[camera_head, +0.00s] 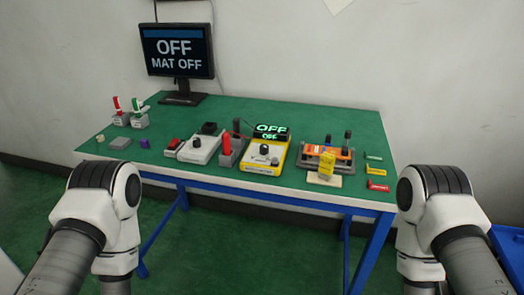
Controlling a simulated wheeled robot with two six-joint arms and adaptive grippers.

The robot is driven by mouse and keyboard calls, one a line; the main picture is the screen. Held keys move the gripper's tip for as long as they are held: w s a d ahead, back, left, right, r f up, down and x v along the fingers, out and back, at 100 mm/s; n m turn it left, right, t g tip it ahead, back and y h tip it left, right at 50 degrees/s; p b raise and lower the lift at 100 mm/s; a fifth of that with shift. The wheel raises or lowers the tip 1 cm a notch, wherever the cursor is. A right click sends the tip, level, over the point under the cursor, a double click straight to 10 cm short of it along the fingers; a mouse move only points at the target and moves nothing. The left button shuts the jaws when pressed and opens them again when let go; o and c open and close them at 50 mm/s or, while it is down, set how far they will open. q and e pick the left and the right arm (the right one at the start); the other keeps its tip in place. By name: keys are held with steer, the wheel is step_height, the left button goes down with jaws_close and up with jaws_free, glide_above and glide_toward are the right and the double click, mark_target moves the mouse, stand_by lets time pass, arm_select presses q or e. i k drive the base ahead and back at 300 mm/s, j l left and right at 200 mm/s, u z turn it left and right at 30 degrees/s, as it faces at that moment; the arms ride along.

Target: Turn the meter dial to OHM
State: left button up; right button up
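The yellow and white meter (256,163) stands near the middle of the table's front edge. Its round black dial (264,149) is on the sloping white face; a second small dark spot shows to its right. Its black display (271,131) reads OFF in green. The dial's pointer and printed marks are too small to read. Only links of my two arms show, at the lower left and lower right. Both of my grippers are out of view, and no part of my arms touches the meter.
The green-topped table (300,118) has a monitor (178,52) reading OFF, MAT OFF. A grey holder (231,155) with a red-handled item and a white box (199,149) with a knob stand left of the meter. A grey tray (343,167) with orange and yellow items is right.

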mark_target(264, 148)
steer(key=l+u, duration=0.35)
steer(key=i+l+u, duration=0.1)
steer(key=u, duration=0.25)
steer(key=l, duration=0.1)
